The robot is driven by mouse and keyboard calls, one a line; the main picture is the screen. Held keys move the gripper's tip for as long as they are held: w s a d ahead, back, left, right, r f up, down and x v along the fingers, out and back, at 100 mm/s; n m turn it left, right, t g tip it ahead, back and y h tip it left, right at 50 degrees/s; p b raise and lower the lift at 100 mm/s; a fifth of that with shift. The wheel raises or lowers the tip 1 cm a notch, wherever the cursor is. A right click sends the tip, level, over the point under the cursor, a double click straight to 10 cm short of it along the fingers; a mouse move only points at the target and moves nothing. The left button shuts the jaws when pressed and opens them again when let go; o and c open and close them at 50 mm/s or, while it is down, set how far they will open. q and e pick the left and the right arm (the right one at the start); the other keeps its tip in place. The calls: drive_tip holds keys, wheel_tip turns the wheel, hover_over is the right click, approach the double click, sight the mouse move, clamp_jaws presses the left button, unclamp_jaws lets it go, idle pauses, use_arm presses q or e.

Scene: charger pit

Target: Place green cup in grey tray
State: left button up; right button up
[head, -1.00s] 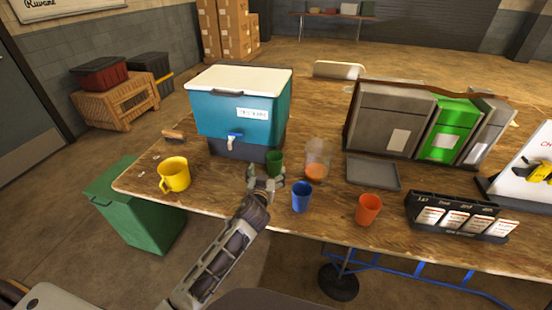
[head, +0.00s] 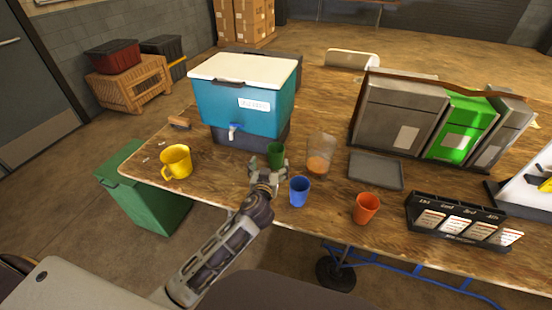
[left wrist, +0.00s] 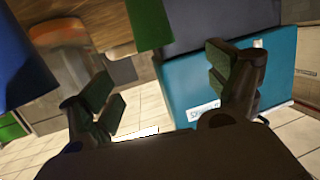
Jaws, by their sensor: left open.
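The green cup (head: 276,154) stands on the wooden table in front of the teal cooler. My left gripper (head: 268,169) is open at the near side of the cup, its fingers toward it. In the left wrist view, the green cup (left wrist: 150,22) shows at the top, in the gap between the spread fingers (left wrist: 160,82); nothing is gripped. Whether a finger touches the cup is unclear. The grey tray (head: 376,171) lies flat and empty to the right, beyond the clear container. My right gripper is not in view.
The blue cup (head: 299,191) is close to the gripper's right. A clear container with orange contents (head: 319,158) stands between green cup and tray. The cooler (head: 243,103) is behind. An orange cup (head: 366,208), yellow mug (head: 176,162) and black card rack (head: 459,218) are nearby.

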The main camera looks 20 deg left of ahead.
use_arm(q)
approach(277, 144)
drive_tip(key=shift+w+a+f, duration=0.15)
drive_tip(key=shift+w+a, duration=0.3)
drive_tip(key=shift+w, duration=0.25)
idle(0.3)
drive_tip(key=shift+w, duration=0.1)
drive_tip(key=shift+d+f+x, duration=0.1)
drive_tip(key=shift+f+x, duration=0.05)
drive_tip(key=shift+x, duration=0.55)
drive_tip(key=shift+d+f+x, duration=0.1)
drive_tip(key=shift+x, duration=1.65)
drive_tip(key=shift+f, duration=0.1)
drive_tip(key=c, duration=1.3)
drive_tip(key=shift+r, duration=0.2)
